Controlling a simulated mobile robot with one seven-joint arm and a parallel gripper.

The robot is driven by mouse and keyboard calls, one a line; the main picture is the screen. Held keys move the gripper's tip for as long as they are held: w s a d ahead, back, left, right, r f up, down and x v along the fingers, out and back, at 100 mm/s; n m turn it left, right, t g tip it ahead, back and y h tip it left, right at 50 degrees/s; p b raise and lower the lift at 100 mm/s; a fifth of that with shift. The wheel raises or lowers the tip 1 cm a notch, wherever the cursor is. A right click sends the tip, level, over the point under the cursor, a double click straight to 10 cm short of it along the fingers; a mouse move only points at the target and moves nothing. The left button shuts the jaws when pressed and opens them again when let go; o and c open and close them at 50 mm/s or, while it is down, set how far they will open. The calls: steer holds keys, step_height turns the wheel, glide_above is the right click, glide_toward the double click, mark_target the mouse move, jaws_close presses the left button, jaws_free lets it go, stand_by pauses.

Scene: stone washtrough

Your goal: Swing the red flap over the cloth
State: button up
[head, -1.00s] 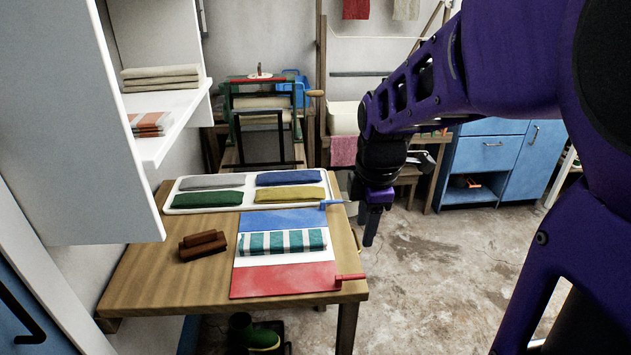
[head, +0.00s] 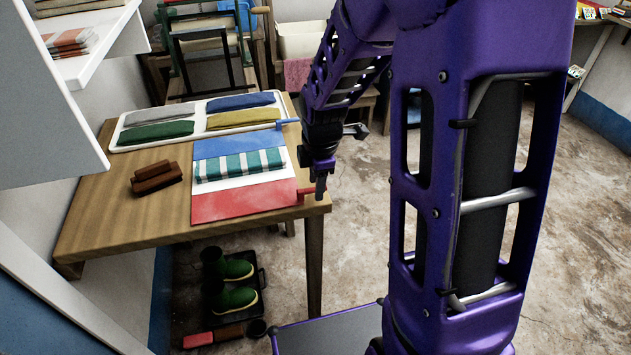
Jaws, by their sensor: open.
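The red flap (head: 240,203) lies flat on the table at the front of a folding board. Its red handle (head: 306,192) sticks out at the right, near the table's edge. The teal and white striped cloth (head: 240,165) lies folded on the board's white middle panel (head: 246,183). The blue flap (head: 235,141) lies flat behind the cloth, with a blue handle at its right. My gripper (head: 320,188) is open and points down at the right end of the red handle. Whether it touches the handle or has it between the fingers is hidden.
A white tray (head: 197,131) with several folded cloths stands at the back of the wooden table (head: 110,215). Brown blocks (head: 157,178) lie left of the board. A white cabinet (head: 45,110) overhangs the left. Green boots (head: 235,298) stand below. The air above the board is clear.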

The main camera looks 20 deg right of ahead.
steer(key=shift+c, duration=0.2)
jaws_close()
stand_by(1.3)
